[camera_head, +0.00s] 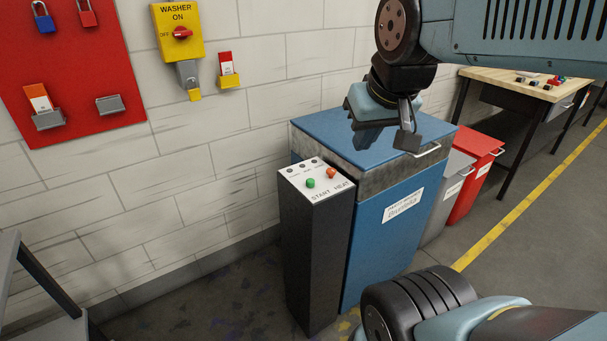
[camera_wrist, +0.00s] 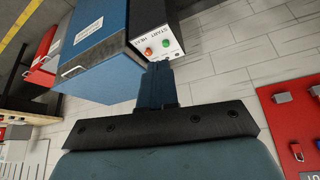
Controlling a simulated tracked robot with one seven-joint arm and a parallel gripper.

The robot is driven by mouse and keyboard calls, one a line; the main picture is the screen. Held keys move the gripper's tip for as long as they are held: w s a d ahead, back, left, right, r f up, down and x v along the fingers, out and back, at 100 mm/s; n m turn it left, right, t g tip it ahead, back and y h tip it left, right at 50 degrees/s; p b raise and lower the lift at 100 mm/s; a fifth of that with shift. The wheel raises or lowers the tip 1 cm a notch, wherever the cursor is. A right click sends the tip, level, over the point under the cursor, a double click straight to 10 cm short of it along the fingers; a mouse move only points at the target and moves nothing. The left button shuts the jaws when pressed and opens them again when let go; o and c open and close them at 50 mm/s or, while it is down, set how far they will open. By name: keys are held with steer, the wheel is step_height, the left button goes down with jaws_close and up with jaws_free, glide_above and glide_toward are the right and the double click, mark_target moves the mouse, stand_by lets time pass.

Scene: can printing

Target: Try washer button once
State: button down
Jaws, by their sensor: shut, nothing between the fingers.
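The blue washer (camera_head: 390,235) stands against the wall with its lid down. Beside it on the left is a dark control post (camera_head: 315,240) whose white panel reads START and HEAT. The green START button (camera_head: 310,183) and the orange-red HEAT button (camera_head: 331,173) sit on that panel. They also show in the wrist view as the green button (camera_wrist: 167,42) and the red button (camera_wrist: 149,52). My gripper (camera_head: 367,138) is shut and empty, above the washer lid and to the right of the panel. In the wrist view its fingers (camera_wrist: 158,72) point toward the panel, apart from the buttons.
A yellow WASHER switch (camera_head: 177,48) with a red knob is on the wall; its handle lies sideways, in line with OFF. A red lockout board (camera_head: 75,110) hangs left. Grey and red bins (camera_head: 475,180) and a workbench (camera_head: 535,80) stand right.

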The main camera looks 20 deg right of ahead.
steer(key=w+d+f+n+g+h, duration=0.1)
steer(key=w+f+n+h, duration=0.15)
steer(key=w, duration=0.45)
steer(key=w+d+f+n+g+h, duration=0.2)
steer(key=w+f+n, duration=0.2)
steer(key=w, duration=0.3)
steer(key=n+t+h, duration=0.1)
steer(key=n+h, duration=0.3)
steer(key=n, duration=0.3)
glide_above(308, 182)
step_height(308, 182, down, 9)
steer(key=shift+w+f, duration=0.15)
steer(key=shift+f, duration=4.4)
steer(key=shift+f, duration=0.15)
steer(key=shift+f, duration=0.2)
